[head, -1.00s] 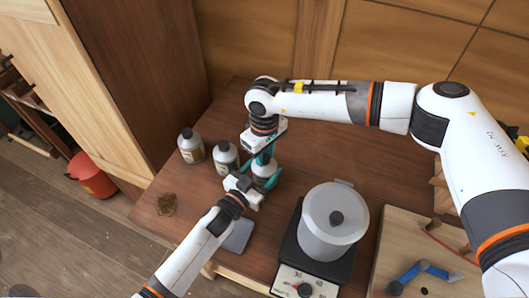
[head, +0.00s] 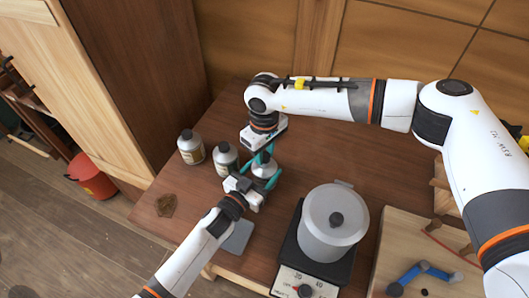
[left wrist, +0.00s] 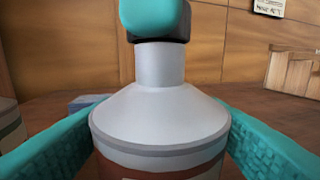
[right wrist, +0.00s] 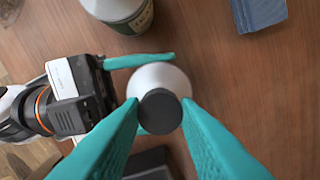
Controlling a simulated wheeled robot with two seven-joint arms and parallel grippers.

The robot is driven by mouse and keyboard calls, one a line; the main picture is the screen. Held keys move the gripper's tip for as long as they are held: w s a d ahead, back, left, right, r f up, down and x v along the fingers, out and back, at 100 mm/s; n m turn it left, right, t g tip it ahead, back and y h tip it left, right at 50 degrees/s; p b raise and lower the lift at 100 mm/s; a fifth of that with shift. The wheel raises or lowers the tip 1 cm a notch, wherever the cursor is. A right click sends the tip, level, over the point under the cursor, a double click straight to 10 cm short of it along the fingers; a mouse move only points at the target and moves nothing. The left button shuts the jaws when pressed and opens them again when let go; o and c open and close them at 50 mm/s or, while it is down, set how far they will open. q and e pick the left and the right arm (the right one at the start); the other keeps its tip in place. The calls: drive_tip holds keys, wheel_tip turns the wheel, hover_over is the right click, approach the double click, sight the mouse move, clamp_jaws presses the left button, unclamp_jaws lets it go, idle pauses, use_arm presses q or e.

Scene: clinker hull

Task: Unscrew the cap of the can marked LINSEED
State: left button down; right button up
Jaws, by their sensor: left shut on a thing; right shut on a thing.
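The gripped can (head: 264,169) stands on the table at the right end of a row of three. In the left wrist view its silver shoulder (left wrist: 160,112) and neck show above a reddish-brown label band; no lettering is readable, so I cannot confirm LINSEED. My left gripper (head: 262,181) is shut on the can's body, one teal finger on each side. Its dark round cap (right wrist: 160,111) sits between the fingertips of my right gripper (right wrist: 160,104), which is shut on it from above. In the left wrist view, a teal finger covers most of the cap.
Two similar cans, one in the middle (head: 226,158) and one at the left (head: 190,147), stand close by. A pot (head: 335,222) on a hotplate is to the right.

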sight(264, 156)
drive_tip(key=shift+r, duration=0.6)
drive_tip(key=shift+r, duration=2)
use_arm(q)
drive_tip(key=shift+c, duration=1.2)
unclamp_jaws()
